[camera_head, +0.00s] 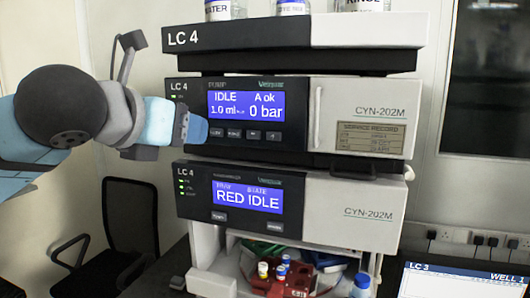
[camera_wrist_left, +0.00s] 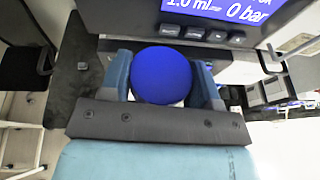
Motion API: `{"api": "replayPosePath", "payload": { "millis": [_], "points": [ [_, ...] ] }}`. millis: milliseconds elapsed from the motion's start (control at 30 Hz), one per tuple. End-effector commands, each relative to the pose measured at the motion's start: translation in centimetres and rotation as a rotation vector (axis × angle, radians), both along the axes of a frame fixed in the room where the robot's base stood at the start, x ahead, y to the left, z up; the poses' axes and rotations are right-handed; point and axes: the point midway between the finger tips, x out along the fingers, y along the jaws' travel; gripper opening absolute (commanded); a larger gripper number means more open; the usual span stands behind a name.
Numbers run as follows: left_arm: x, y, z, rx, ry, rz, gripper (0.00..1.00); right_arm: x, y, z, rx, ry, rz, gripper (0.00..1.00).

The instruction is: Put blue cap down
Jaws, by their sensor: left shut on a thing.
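My left gripper (camera_head: 190,128) is in front of the left part of the upper LC 4 unit, beside its display. In the left wrist view the left gripper (camera_wrist_left: 165,82) is shut on a round blue cap (camera_wrist_left: 165,75), with one finger on each side. A pale edge shows just below the cap there; I cannot tell what it is. In the head view I cannot clearly make out the held cap against the fingers. My right gripper is not in view.
The upper LC 4 unit (camera_head: 365,98) stands on the lower LC 4 unit (camera_head: 355,212). Below are a red rack (camera_head: 295,283) with small capped vials and a blue-capped bottle (camera_head: 361,282). Bottles stand on top of the stack. A black chair (camera_head: 130,215) is at left.

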Motion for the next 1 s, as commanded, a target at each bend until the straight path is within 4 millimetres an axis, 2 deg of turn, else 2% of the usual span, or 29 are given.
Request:
{"api": "replayPosePath", "payload": {
  "millis": [33, 100, 400, 867, 1000],
  "points": [
    [0.1, 0.7, -2.4, 0.002, 0.01, -0.001, 0.35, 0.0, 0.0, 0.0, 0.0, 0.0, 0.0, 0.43],
    [0.1, 1.4, -4.9, 0.002, 0.009, -0.007, 0.35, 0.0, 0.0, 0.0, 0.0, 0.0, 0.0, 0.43],
    [0.2, 4.1, -14.8, 0.001, 0.009, -0.029, 0.35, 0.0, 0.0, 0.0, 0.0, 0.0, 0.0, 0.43],
    [0.4, 7.9, -28.6, 0.002, 0.01, -0.057, 0.35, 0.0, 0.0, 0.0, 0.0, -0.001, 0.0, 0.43],
    [0.4, 8.6, -31.1, -0.003, 0.008, -0.062, 0.35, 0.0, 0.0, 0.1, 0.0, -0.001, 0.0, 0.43]
  ]
}}
